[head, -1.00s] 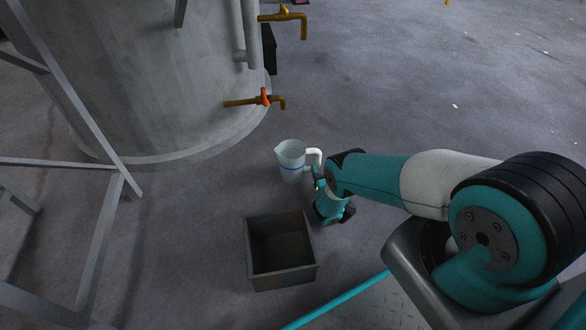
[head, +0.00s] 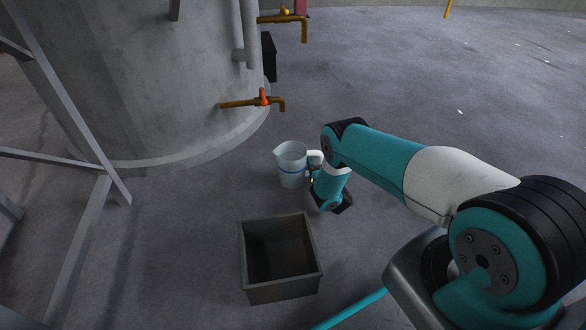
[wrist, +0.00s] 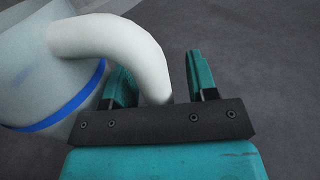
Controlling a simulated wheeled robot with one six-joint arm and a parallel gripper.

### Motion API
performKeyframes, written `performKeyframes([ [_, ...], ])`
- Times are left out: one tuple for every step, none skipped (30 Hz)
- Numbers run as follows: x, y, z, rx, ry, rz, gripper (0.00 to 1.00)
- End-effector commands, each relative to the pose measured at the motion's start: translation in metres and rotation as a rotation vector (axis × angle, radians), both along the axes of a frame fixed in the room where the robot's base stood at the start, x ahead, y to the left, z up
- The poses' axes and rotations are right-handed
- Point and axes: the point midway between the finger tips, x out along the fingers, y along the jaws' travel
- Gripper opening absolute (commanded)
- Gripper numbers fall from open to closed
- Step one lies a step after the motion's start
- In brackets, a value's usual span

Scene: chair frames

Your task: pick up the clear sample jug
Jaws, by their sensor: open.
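The clear sample jug (head: 291,166) stands upright on the floor below the tank's lower tap in the head view. It is translucent with a blue band and a white handle on its right side. In the wrist view the jug (wrist: 40,75) fills the upper left, and its white handle (wrist: 115,45) curves down between the two teal fingers. My gripper (wrist: 165,80) is open, with one finger on each side of the handle's lower part. I cannot tell whether either finger touches it. In the head view my arm largely hides the gripper.
An open grey box (head: 249,271) stands on the floor in front of the jug. A large grey tank (head: 150,80) with an orange-handled tap (head: 263,98) is behind and left. A metal frame (head: 88,230) stands at the left.

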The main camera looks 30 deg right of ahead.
Motion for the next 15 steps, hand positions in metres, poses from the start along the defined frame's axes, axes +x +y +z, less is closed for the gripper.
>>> performKeyframes([
  [0.0000, 0.0000, 0.0004, 0.000, 0.000, 0.000, 0.53],
  [0.0000, 0.0000, 0.0004, 0.000, 0.000, 0.000, 0.53],
  [0.0000, 0.0000, 0.0004, 0.000, 0.000, 0.000, 0.44],
  [0.0000, 0.0000, 0.0004, 0.000, 0.000, 0.000, 0.37],
  [0.0000, 0.0001, 0.0004, 0.000, 0.000, 0.000, 0.30],
  [0.0000, 0.0001, 0.0003, 0.000, -0.001, 0.000, 0.21],
  [0.0000, 0.0001, 0.0003, 0.000, 0.000, 0.000, 0.14],
  [0.0000, 0.0001, 0.0003, 0.000, -0.001, 0.000, 0.07],
  [0.0000, 0.0001, 0.0003, 0.000, -0.001, 0.000, 0.00],
  [0.0000, 0.0001, 0.0003, 0.000, -0.001, 0.000, 0.00],
  [0.0000, 0.0001, 0.0002, 0.000, -0.001, 0.000, 0.00],
  [0.0005, 0.0002, 0.0010, 0.001, -0.002, 0.001, 0.00],
  [0.0005, 0.0002, 0.0009, 0.001, -0.002, 0.001, 0.00],
  [0.0005, 0.0002, 0.0009, 0.001, -0.002, 0.001, 0.00],
  [0.0005, 0.0002, 0.0009, 0.001, -0.002, 0.001, 0.00],
])
